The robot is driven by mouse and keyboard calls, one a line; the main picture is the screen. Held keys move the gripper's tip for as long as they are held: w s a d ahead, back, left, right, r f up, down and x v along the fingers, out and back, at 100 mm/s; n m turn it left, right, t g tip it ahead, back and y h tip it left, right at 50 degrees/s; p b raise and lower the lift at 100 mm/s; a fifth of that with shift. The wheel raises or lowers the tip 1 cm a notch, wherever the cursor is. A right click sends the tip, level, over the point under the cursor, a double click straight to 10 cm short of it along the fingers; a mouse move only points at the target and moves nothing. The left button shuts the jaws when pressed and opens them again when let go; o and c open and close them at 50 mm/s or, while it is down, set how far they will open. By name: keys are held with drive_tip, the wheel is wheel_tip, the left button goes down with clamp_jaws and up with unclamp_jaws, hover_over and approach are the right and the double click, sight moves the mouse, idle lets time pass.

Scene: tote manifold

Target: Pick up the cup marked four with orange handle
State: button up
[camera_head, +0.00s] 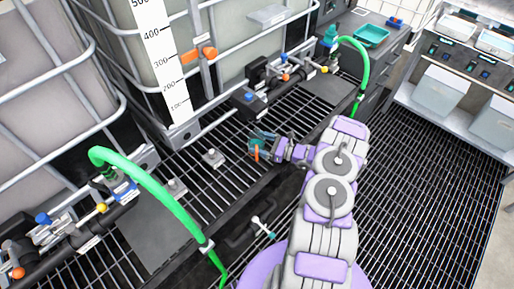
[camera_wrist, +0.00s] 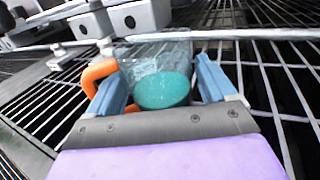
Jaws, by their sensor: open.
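A clear cup with a teal round patch at its base or inside (camera_wrist: 163,90) and an orange handle (camera_wrist: 97,74) is between the blue fingers of my gripper (camera_wrist: 157,78) in the wrist view. The fingers are open, one on each side of the cup. The handle sticks out past the left finger. I cannot tell whether either finger touches the cup. No number mark on the cup can be read. In the head view my gripper (camera_head: 263,142) is at the cup over the dark grating, and the orange handle (camera_head: 256,153) shows.
Large caged tanks (camera_head: 205,45) with pipes and valves stand behind the cup. A green hose (camera_head: 150,190) arches at the left, another (camera_head: 362,70) at the right. A teal tray (camera_head: 371,35) and grey bins (camera_head: 440,92) are at the back right. The grating floor (camera_head: 420,190) at right is clear.

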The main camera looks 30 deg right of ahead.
sight(253, 141)
drive_tip(key=x, duration=0.3)
drive_tip(key=shift+a+b, duration=0.2)
drive_tip(key=shift+b, duration=0.1)
drive_tip(key=c, duration=0.9)
drive_tip(key=shift+r, duration=0.1)
